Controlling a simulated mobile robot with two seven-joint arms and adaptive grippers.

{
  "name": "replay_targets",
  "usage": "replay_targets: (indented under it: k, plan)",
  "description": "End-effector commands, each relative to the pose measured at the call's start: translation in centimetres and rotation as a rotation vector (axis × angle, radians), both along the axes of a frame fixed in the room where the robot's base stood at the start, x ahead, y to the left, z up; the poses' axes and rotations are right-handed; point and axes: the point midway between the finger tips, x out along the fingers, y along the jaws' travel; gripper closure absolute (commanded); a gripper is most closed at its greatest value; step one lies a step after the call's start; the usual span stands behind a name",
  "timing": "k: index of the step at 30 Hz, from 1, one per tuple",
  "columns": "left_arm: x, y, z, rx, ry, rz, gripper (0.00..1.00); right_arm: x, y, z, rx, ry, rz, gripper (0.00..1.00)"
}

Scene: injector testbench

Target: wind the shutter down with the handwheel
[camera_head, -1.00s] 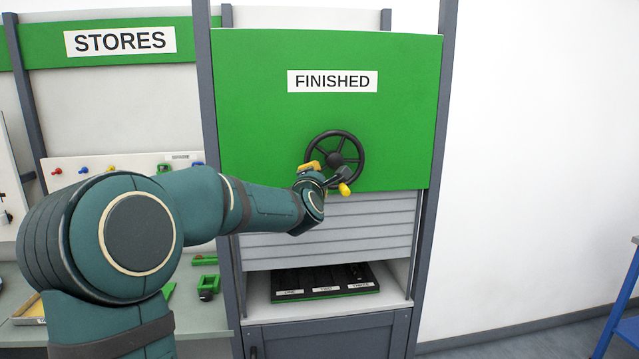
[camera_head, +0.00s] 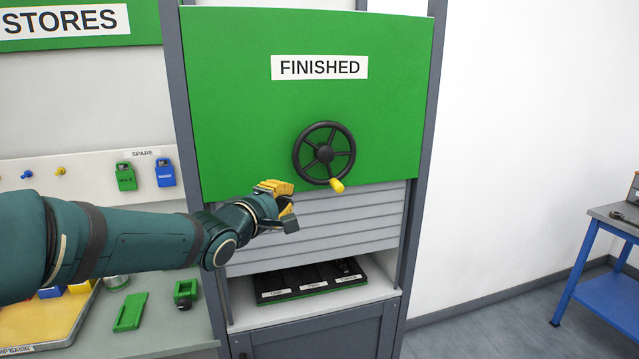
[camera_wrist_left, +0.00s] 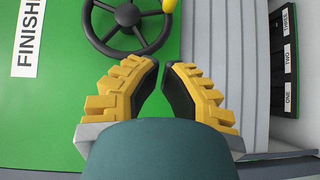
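The handwheel (camera_head: 324,155) is black with spokes and a yellow knob (camera_head: 337,186) at its lower right. It sits on the green FINISHED panel (camera_head: 230,110). Below the panel, the grey slatted shutter (camera_head: 330,228) hangs partway down, with an open gap under it. My left gripper (camera_head: 287,206) is in front of the shutter's upper left part, below and left of the wheel, apart from the knob. In the left wrist view its yellow fingers (camera_wrist_left: 162,68) stand apart with nothing between them, and the wheel (camera_wrist_left: 128,14) is beyond them. My right gripper is not in view.
A black tray (camera_head: 305,280) with labelled compartments lies in the bay under the shutter. Grey posts (camera_head: 418,180) flank the bay. Green and blue padlock-like items (camera_head: 165,173) hang on the SPARE board at left. A blue-legged table (camera_head: 590,270) stands at right.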

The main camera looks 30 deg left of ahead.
Motion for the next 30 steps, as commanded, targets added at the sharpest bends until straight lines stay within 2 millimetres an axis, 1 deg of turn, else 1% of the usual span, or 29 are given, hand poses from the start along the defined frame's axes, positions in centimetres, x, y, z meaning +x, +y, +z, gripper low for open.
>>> replay_targets:
  k: [1, 14, 15, 18, 22, 30]
  plan:
    - [0.9, 0.1, -0.1, 0.0, 0.002, -0.001, 1.0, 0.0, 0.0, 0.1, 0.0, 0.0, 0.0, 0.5]
    - [8.8, 0.7, -0.4, 0.0, 0.001, 0.0, 1.0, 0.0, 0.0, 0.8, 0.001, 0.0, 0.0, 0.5]
    - [9.2, 0.2, -0.4, -0.001, -0.001, -0.002, 1.0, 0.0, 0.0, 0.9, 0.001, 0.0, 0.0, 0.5]
    - [10.3, -0.8, -0.5, -0.001, -0.002, -0.002, 1.0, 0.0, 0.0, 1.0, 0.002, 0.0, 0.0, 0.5]
    - [11.1, -1.6, -0.5, -0.002, -0.001, -0.001, 1.0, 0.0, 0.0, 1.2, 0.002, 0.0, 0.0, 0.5]
    - [11.6, -1.9, -0.6, 0.0, -0.002, 0.002, 1.0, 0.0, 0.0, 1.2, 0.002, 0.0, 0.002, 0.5]
